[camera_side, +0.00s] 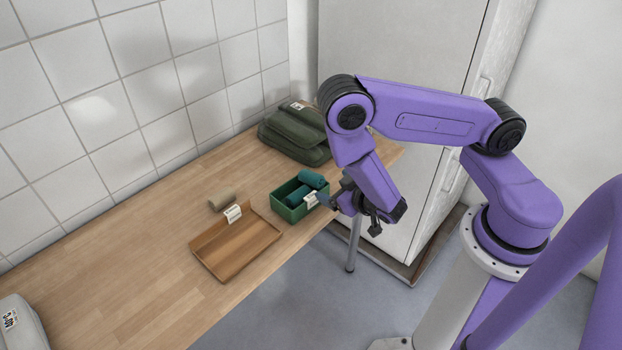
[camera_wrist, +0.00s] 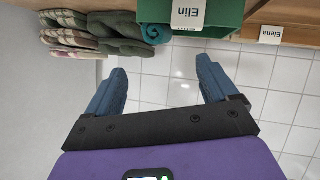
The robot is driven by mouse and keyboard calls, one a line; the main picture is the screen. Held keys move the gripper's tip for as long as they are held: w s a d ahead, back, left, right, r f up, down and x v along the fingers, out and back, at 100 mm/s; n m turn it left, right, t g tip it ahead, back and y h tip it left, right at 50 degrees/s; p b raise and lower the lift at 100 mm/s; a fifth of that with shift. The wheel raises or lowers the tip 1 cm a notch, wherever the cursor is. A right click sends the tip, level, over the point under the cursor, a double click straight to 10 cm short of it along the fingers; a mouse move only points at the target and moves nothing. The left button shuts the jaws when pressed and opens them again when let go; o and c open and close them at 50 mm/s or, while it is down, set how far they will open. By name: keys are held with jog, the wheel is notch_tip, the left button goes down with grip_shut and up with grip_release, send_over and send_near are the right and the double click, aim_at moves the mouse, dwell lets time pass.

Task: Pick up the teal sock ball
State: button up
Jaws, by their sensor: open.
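Two rolled teal sock balls are in the side view. One (camera_side: 312,179) is at the back right of a small green box (camera_side: 287,211), rising above its rim, and the other (camera_side: 297,195) lies in front of it. One teal roll (camera_wrist: 155,34) shows at the top of the wrist view, beside the green box's wall (camera_wrist: 222,14). My gripper (camera_side: 350,208) is just right of the box, by the table's front edge.
A wooden tray (camera_side: 236,248) labelled "Elena" sits left of the green box, labelled "Elin". A tan roll (camera_side: 222,200) lies behind the tray. Folded dark green cloths (camera_side: 292,135) are stacked at the back. A grey object (camera_side: 20,325) is at the lower left; the tabletop between is clear.

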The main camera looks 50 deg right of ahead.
aim_at(319, 180)
jog(key=x, duration=0.6)
jog(key=shift+f+x, duration=0.25)
jog(key=shift+x, duration=2.45)
jog(key=shift+s+d, duration=0.15)
jog(key=shift+s, duration=0.05)
jog(key=shift+d, duration=0.1)
jog(key=c, duration=1.4)
jog(key=shift+o, duration=0.2)
